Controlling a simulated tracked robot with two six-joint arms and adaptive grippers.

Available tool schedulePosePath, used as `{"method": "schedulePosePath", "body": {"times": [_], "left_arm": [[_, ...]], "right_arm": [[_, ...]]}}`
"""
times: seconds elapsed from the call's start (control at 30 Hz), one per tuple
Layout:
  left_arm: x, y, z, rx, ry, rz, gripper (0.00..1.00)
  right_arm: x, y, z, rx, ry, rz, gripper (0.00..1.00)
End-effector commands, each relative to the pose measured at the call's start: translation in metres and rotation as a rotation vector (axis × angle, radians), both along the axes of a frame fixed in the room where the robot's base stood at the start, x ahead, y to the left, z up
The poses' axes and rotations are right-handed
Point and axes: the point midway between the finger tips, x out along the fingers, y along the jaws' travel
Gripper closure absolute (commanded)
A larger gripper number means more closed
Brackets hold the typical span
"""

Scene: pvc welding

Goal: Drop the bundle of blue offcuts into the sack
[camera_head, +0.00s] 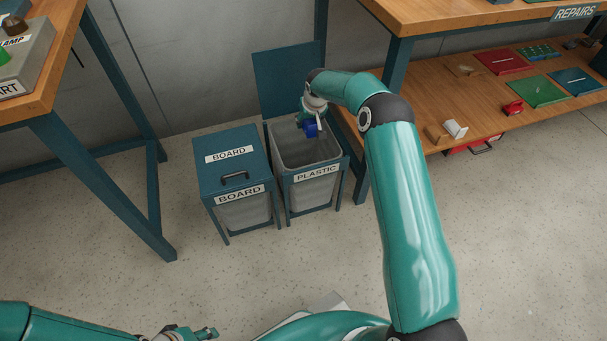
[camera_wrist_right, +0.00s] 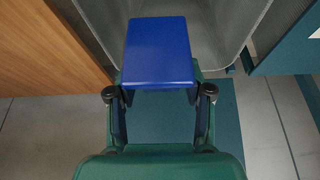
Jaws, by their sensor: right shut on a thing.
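The blue offcuts (camera_head: 311,129) show as a small blue block in the head view. In the right wrist view the blue block (camera_wrist_right: 157,50) sits between the fingers. My right gripper (camera_head: 309,121) is shut on it, over the open sack. The grey sack (camera_head: 291,155) hangs in the frame labelled PLASTIC. Its pale inside also shows in the right wrist view (camera_wrist_right: 222,30). My left gripper (camera_head: 203,333) is at the bottom edge of the head view, far from the sack, and its jaw opening is unclear.
The PLASTIC bin's lid (camera_head: 286,82) stands raised behind the sack. A closed BOARD bin (camera_head: 233,154) is to the left. A wooden bench (camera_head: 20,103) stands at far left. The repairs bench (camera_head: 470,14) and its lower shelf (camera_head: 430,85) are at right. Floor in front is clear.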

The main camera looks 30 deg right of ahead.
Motion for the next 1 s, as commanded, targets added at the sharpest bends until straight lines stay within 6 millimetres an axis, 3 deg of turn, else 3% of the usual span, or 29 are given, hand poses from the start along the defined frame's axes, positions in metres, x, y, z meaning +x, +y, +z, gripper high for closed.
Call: {"method": "schedulePosePath", "body": {"times": [0.4,0.77,0.8,0.93,1.0], "left_arm": [[0.000,0.000,-0.025,0.000,0.000,0.000,0.60],[0.000,0.000,-0.026,0.000,0.000,0.000,0.60],[0.000,0.000,-0.026,0.000,0.000,0.000,0.60],[0.000,0.000,-0.026,0.000,0.000,0.000,0.60],[0.000,0.000,-0.026,0.000,0.000,0.000,0.60]], "right_arm": [[0.000,0.000,-0.045,-0.001,0.000,-0.001,0.83],[0.000,0.000,-0.048,-0.001,-0.001,-0.001,0.83],[0.000,0.000,-0.048,-0.001,-0.001,-0.001,0.44],[0.000,0.000,-0.048,-0.001,-0.001,-0.001,0.22],[0.000,0.000,-0.048,-0.001,-0.001,-0.001,0.20]]}}
